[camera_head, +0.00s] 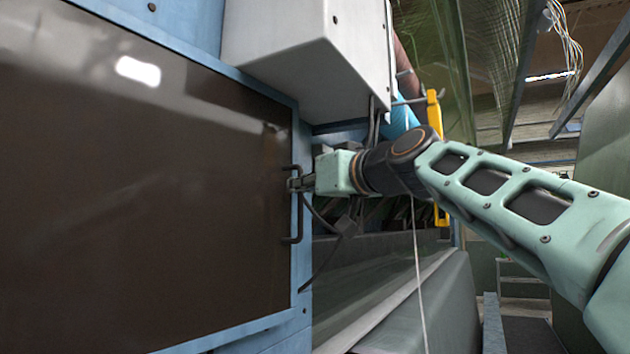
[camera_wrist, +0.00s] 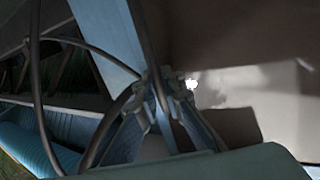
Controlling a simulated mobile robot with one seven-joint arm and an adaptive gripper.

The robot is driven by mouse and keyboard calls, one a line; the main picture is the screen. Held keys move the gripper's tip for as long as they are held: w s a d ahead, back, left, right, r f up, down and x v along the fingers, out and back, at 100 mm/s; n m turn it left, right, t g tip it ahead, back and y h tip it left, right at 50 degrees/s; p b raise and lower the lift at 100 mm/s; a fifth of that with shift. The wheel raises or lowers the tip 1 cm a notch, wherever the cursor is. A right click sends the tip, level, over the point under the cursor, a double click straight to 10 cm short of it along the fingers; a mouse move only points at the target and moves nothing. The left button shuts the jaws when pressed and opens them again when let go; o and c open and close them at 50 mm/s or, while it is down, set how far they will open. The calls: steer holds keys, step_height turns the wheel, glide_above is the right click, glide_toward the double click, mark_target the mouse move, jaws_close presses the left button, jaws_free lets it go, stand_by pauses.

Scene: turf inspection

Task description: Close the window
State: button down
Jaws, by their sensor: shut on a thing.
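The window (camera_head: 140,200) is a large dark glossy pane in a blue frame, filling the left of the head view. A black bar handle (camera_head: 298,225) stands upright at its right edge. My gripper (camera_head: 294,184) reaches in from the right and is shut on the upper part of this handle. In the wrist view, the fingers of my gripper (camera_wrist: 163,90) close around the dark handle bar (camera_wrist: 154,60). The pane (camera_wrist: 240,60) shows grey-brown behind it. The exact finger contact is partly hidden by the fingers.
A white box (camera_head: 310,55) juts out above the handle. Black cables (camera_head: 325,225) hang just right of the frame, and a thin white cord (camera_head: 418,270) hangs below my arm. A yellow bracket (camera_head: 436,110) stands behind my arm. Grey-green machine panels (camera_head: 415,310) lie at lower right.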

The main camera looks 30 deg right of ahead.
mark_target(283, 188)
steer(key=w, duration=0.1)
steer(key=w+a, duration=0.1)
steer(key=w, duration=0.2)
steer(key=shift+a+p, duration=0.3)
steer(key=shift+p, duration=0.05)
steer(key=shift+a+r, duration=0.1)
steer(key=shift+a, duration=0.1)
steer(key=c, duration=2.2)
jaws_free()
steer(key=shift+w+a, duration=0.1)
steer(key=shift+w, duration=0.2)
steer(key=shift+o, duration=0.6)
steer(key=shift+s, duration=0.15)
steer(key=shift+s+d, duration=0.25)
steer(key=shift+s, duration=0.35)
steer(key=s, duration=1)
steer(key=shift+s+d, duration=0.3)
